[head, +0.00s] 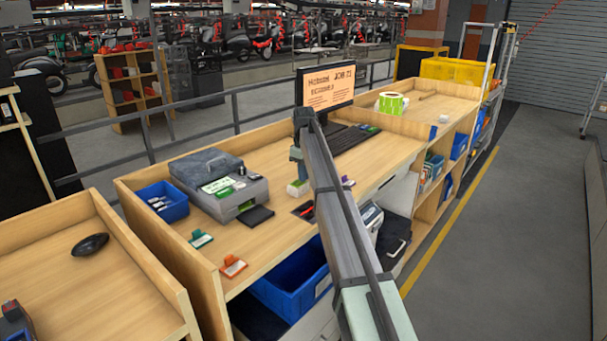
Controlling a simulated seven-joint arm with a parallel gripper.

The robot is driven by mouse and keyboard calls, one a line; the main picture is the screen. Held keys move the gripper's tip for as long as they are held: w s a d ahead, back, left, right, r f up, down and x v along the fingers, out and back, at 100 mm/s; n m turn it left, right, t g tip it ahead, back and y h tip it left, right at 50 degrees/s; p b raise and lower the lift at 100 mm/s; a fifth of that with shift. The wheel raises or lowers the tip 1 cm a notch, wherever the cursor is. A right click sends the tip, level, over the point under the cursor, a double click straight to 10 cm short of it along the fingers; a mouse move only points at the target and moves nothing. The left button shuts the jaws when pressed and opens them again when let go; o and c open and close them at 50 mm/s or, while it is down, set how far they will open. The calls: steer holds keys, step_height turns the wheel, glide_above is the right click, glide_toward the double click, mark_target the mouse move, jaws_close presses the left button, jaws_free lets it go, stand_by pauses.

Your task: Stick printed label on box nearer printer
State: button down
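A grey printer-like machine (238,201) stands on the left part of the wooden bench, with a white and green printed sheet (217,185) on its top. I cannot tell whether this is the label. My arm crosses the middle of the view, and its far end bends down over the bench. My gripper (297,172) seems to be at that end, small and partly hidden by the arm; its fingers are not clear. A small white and green block (297,188) is directly below it; I cannot tell whether they touch. No box is clearly recognisable, and part of the bench is hidden behind my arm.
A monitor (326,86) and keyboard (345,139) stand behind my arm. A blue bin (162,202) is left of the machine. Teal (200,239) and orange (233,266) tagged items lie near the front edge. A green and white roll (391,103) stands at the right.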

stand_by(0.3)
steer(key=c, duration=0.9)
jaws_free()
steer(key=shift+o, duration=0.2)
steer(key=shift+r, duration=3.5)
